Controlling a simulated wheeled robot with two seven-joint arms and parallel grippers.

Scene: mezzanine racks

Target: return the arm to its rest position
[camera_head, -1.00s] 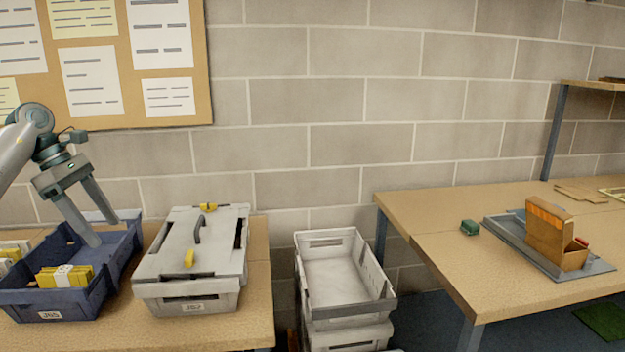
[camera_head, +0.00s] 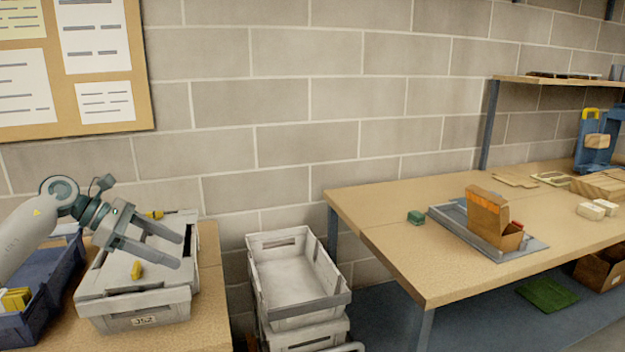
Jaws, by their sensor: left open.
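My left arm comes in from the left edge in the head view. Its gripper (camera_head: 163,254) is open, with two grey fingers spread apart and nothing between them. It hangs over the lidded grey crate (camera_head: 140,308) on the left table, and its fingers point right. Part of the crate's lid is hidden behind the gripper. The blue crate (camera_head: 58,300) with yellow packs (camera_head: 14,300) stands to the left, cut off by the frame edge. My right gripper does not show.
Empty grey crates (camera_head: 320,308) are stacked between the two tables. The right table (camera_head: 400,262) holds a green block (camera_head: 416,217) and an open cardboard box (camera_head: 488,218) on a grey tray (camera_head: 540,246). A wall board (camera_head: 142,60) hangs behind my arm.

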